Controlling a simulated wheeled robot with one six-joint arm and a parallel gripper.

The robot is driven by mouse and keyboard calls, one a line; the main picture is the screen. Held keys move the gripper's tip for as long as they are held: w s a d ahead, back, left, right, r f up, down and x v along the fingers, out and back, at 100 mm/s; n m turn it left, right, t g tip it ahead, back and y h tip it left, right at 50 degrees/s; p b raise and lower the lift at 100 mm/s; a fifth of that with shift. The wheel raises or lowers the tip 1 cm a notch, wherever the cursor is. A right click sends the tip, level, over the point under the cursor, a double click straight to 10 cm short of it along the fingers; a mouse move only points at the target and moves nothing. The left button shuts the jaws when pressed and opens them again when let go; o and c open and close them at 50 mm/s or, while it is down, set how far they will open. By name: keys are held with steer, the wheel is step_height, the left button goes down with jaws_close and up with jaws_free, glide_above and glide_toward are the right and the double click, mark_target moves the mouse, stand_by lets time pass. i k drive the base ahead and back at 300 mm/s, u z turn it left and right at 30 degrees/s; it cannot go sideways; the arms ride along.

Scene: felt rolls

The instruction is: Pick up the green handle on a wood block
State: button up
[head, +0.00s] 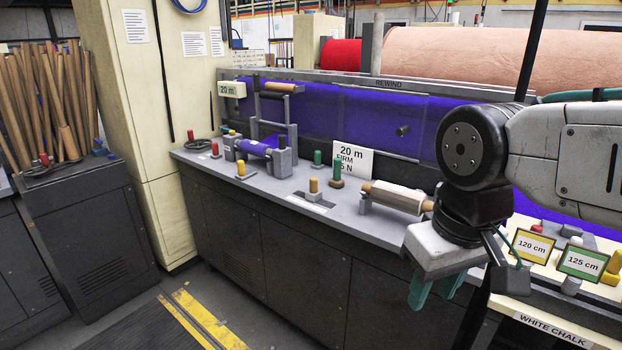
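A green handle (337,168) stands upright on a small brown wood block on the grey bench top, just left of the white "20 m FIRM" sign. A second green handle (317,157) stands just left of it, on a grey base. My gripper (436,290) hangs to the right of and nearer than the wood-block handle, in front of the bench edge. Its two green fingers point down and are apart, with nothing visible between them.
A pale roll with wooden ends (397,197) lies between the handle and my gripper. The sign (353,160) stands close behind the handle. Number cards (531,246) and yellow blocks crowd the right.

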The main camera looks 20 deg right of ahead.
mark_target(336, 181)
steer(key=u, duration=0.4)
steer(key=i, duration=1.45)
steer(key=z, duration=0.75)
